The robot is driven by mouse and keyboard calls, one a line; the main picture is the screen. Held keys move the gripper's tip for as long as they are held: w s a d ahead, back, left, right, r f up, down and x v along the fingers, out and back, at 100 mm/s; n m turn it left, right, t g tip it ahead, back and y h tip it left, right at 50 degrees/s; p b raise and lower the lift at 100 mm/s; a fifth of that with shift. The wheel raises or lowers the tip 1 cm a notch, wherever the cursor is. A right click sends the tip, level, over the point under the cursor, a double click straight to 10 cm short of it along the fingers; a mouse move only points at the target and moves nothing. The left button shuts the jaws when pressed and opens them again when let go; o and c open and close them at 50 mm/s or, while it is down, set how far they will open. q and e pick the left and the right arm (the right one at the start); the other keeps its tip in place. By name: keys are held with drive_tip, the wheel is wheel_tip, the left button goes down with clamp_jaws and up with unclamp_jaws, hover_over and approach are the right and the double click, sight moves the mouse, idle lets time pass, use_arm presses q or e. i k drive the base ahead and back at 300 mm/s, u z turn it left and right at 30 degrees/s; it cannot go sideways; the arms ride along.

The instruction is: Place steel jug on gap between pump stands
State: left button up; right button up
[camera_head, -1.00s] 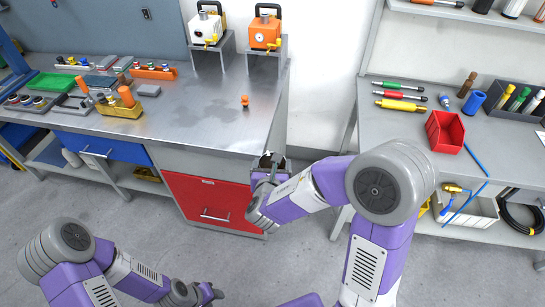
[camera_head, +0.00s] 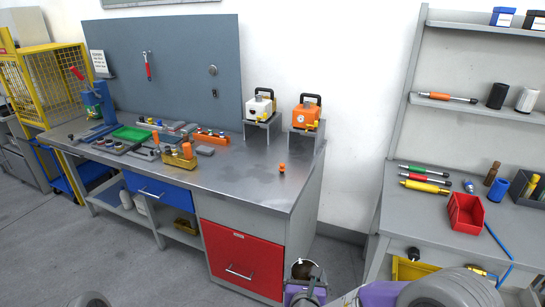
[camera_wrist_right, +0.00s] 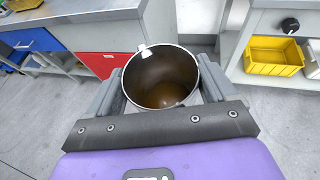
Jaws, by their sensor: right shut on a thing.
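The steel jug (camera_wrist_right: 160,78) is clamped between the two fingers of my right gripper (camera_wrist_right: 160,92). I look into its open mouth; the inside is brownish. In the head view the jug (camera_head: 303,269) shows low, with my right gripper (camera_head: 305,288) around it, beside the bench's right end and below its top. Two grey pump stands stand at the back right of the bench: the left stand (camera_head: 263,127) bears a white pump (camera_head: 260,105), the right stand (camera_head: 302,133) an orange pump (camera_head: 306,113). A narrow gap separates them. My left gripper is out of view.
A small orange part (camera_head: 282,169) lies on the bench top (camera_head: 240,182) in front of the stands. Fixtures and a green tray (camera_head: 131,134) fill its left side. A second bench (camera_head: 440,226) with a red bin (camera_head: 466,212) stands to the right, across an aisle.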

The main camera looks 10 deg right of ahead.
sight(278, 158)
drive_tip(key=u, duration=1.4)
drive_tip(key=i, duration=1.3)
drive_tip(key=z, duration=1.55)
